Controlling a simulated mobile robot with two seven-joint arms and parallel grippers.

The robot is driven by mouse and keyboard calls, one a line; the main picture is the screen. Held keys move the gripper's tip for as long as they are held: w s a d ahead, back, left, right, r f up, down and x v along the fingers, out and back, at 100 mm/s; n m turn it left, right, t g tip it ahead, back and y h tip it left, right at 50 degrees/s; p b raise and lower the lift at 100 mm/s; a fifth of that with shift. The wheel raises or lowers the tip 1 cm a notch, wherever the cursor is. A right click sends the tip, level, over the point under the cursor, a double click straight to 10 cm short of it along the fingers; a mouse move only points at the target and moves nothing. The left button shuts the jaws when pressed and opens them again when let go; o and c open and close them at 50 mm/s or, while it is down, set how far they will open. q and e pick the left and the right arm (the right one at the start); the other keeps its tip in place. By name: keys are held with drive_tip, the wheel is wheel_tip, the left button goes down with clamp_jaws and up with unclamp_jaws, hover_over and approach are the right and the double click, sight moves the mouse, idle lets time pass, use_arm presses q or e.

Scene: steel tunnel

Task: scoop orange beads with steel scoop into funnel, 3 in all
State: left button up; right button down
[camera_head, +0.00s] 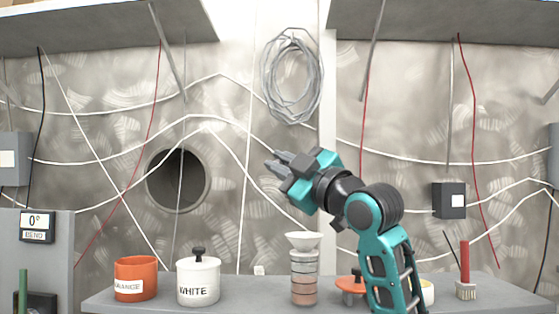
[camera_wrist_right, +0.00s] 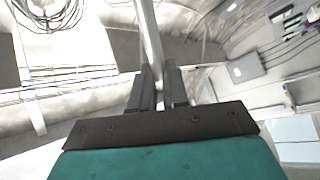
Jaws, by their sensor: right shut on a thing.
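The orange pot (camera_head: 136,288) stands open at the left of the bench, its label partly readable; I cannot see beads inside it. The white funnel (camera_head: 304,240) sits upright on a clear banded cylinder (camera_head: 304,267) at mid-bench. My right gripper (camera_head: 274,161) is raised well above the funnel, up and left of it, pointing up-left. In the right wrist view its fingers (camera_wrist_right: 159,88) are close together, with a pale rod (camera_wrist_right: 150,40) between them. It seems to be the steel scoop's handle; the scoop's bowl cannot be made out. My left gripper is not in view.
A lidded white pot (camera_head: 199,285) stands between the orange pot and funnel. An orange lid (camera_head: 349,284) and a pale dish (camera_head: 428,292) are partly behind my right arm. A red-handled brush (camera_head: 465,272) stands at the right. Cables cross the wall behind.

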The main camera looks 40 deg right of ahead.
drive_tip(key=w+d+r+m+g+h, duration=0.3)
drive_tip(key=d+r+m+g, duration=0.1)
drive_tip(key=d+r+m, duration=0.4)
drive_tip(key=shift+d+r+m+p, duration=0.4)
drive_tip(key=shift+r+m, duration=0.6)
drive_tip(key=shift+m, duration=1.3)
drive_tip(key=shift+w+a, duration=0.1)
drive_tip(key=shift+w, duration=0.05)
idle(1.3)
